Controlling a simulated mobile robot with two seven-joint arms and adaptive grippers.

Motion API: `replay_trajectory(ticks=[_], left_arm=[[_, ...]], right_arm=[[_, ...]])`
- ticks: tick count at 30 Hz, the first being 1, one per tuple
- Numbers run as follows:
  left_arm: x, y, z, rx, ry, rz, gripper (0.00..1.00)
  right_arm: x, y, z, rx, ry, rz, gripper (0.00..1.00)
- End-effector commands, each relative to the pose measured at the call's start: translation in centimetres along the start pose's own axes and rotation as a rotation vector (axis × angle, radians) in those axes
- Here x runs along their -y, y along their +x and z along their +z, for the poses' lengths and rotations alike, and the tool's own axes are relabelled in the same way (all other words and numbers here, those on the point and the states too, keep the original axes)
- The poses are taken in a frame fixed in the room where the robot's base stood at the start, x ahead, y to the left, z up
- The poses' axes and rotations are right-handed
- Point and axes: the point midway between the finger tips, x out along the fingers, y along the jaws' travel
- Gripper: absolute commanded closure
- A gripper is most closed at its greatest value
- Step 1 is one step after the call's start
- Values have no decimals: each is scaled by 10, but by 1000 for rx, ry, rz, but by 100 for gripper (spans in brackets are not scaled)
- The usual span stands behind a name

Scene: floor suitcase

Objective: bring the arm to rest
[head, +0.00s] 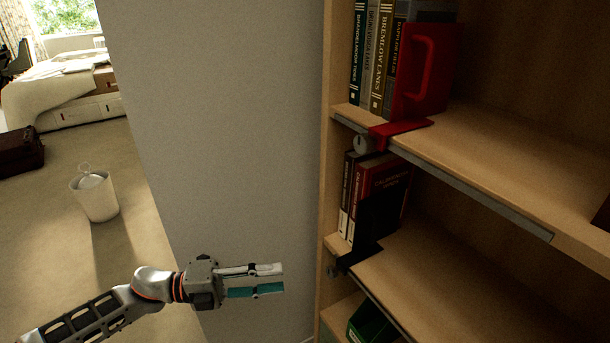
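My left arm comes in from the lower left. Its gripper (281,279) is held out to the right in front of the grey wall, left of the bookshelf. Its two fingers, one pale and one teal, lie roughly parallel with a gap between them. Nothing shows between them, so it is open and empty. It appears clear of the shelf in the picture. My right gripper is not in view.
The wooden bookshelf (480,140) fills the right side, with books (376,60), a red bookend (425,75) and a black bookend (372,225). A white bin (97,200), dark suitcase (18,152) and bed (70,90) are at left. Floor between is open.

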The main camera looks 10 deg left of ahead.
Motion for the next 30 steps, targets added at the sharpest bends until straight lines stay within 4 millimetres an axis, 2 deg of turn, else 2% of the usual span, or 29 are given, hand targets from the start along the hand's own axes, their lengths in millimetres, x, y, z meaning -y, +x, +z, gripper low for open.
replay_trajectory(ticks=[5,9,14,20,23,30], left_arm=[[6,12,-9,60,-72,-58,64],[12,25,-18,203,-238,-159,64],[2,21,-27,410,-488,-257,64],[-37,-10,-47,689,-836,-331,64],[-66,-34,-69,835,-1020,-348,64],[-136,-96,-148,1156,-1417,-337,64]], right_arm=[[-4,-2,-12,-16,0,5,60],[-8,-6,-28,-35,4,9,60],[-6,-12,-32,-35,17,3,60],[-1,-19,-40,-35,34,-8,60],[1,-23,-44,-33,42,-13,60],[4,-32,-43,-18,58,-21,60]])
